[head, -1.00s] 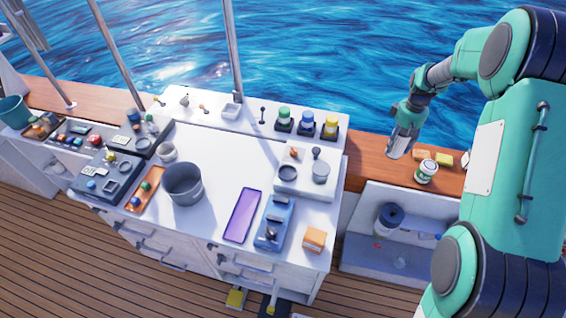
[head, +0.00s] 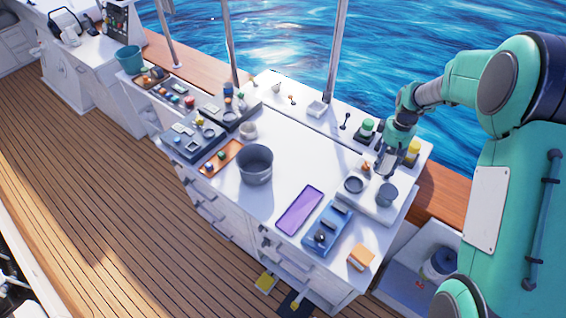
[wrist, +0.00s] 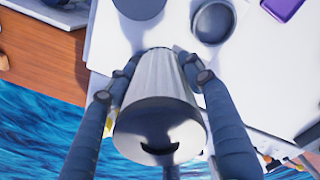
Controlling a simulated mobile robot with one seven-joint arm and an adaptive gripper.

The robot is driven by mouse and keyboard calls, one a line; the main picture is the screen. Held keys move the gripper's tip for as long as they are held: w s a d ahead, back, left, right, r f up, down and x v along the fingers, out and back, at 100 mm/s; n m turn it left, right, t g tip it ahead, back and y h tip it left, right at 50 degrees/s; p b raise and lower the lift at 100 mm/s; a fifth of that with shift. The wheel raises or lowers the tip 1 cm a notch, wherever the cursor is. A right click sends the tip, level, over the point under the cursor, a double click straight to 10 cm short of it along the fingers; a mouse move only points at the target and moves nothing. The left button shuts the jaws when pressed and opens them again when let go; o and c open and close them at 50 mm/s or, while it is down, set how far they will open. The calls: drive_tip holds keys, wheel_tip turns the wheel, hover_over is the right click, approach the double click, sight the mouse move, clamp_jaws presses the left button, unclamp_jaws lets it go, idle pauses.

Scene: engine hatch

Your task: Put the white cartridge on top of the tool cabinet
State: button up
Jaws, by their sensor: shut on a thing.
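My gripper (head: 386,164) is shut on the white cartridge, a pale ribbed cylinder with a shiny end. The cartridge (wrist: 160,112) is clear between both fingers in the wrist view; in the head view it is small and hard to separate from the gripper. The tool cabinet, a white unit with drawers, has a broad white top (head: 288,162). My gripper is over the right back part of this top, by a raised white block (head: 369,206). I cannot tell whether the cartridge touches anything below.
The block bears a dark ring (head: 353,185) and a grey cup (head: 387,194). A grey pot (head: 255,166), purple tablet (head: 299,210), blue tray (head: 321,238) and orange box (head: 361,256) stand on the top. Its middle is clear. A yellow-topped jar (head: 412,150) is beside my gripper.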

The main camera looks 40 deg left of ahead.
drive_tip(key=s+a+n+p, duration=0.1)
drive_tip(key=s+a+n, duration=0.1)
drive_tip(key=s+a, duration=0.65)
drive_tip(key=s+a+n+p, duration=0.1)
drive_tip(key=s+a, duration=0.4)
drive_tip(key=a, duration=0.6)
drive_tip(key=shift+a+f, duration=0.15)
drive_tip(key=shift+f, duration=1.1)
drive_tip(key=shift+a+f, duration=0.15)
drive_tip(key=shift+f, duration=1.1)
drive_tip(key=shift+w+a, duration=0.1)
drive_tip(key=w+a, duration=0.3)
drive_tip(key=w, duration=0.1)
drive_tip(key=w+a+f, duration=0.1)
drive_tip(key=w+a, duration=0.2)
drive_tip(key=w, duration=0.1)
drive_tip(key=w+a+p, duration=0.1)
drive_tip(key=w+a, duration=0.3)
drive_tip(key=shift+f, duration=0.25)
drive_tip(key=shift+f, duration=0.1)
drive_tip(key=shift+f+p, duration=0.3)
drive_tip(key=shift+f, duration=1.35)
drive_tip(key=shift+f, duration=0.1)
